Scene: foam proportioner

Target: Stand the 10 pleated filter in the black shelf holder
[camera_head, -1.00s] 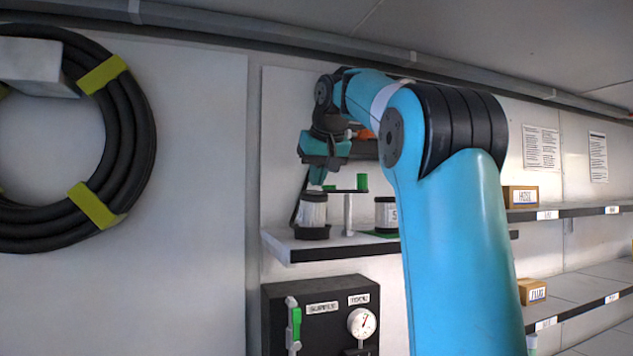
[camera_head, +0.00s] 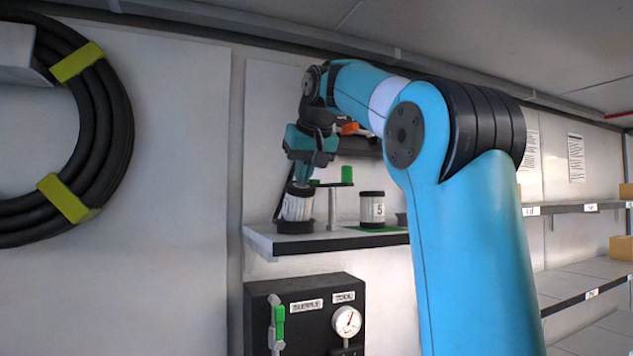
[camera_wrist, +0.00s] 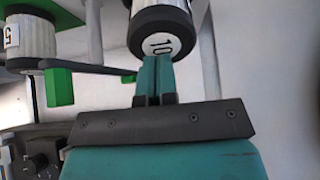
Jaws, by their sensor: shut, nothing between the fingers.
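The pleated filter marked 10 (camera_wrist: 158,35) fills the top of the wrist view, its black end cap facing me. In the head view it stands upright at the left end of the upper shelf (camera_head: 297,205). Its foot is in or on a black round base (camera_head: 295,227), seemingly the black holder; how deep it sits cannot be told. My gripper (camera_wrist: 154,68) is shut and empty. Its teal fingertips are at the cap's edge, touching or almost touching. In the head view my gripper (camera_head: 301,184) is right at the filter's top.
A second filter marked 5 (camera_head: 372,208) stands on a green patch to the right. Between them is a grey post (camera_head: 333,212) with a dark crossbar and green blocks (camera_head: 347,174). A black panel with a gauge (camera_head: 347,321) is below the shelf (camera_head: 330,242).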

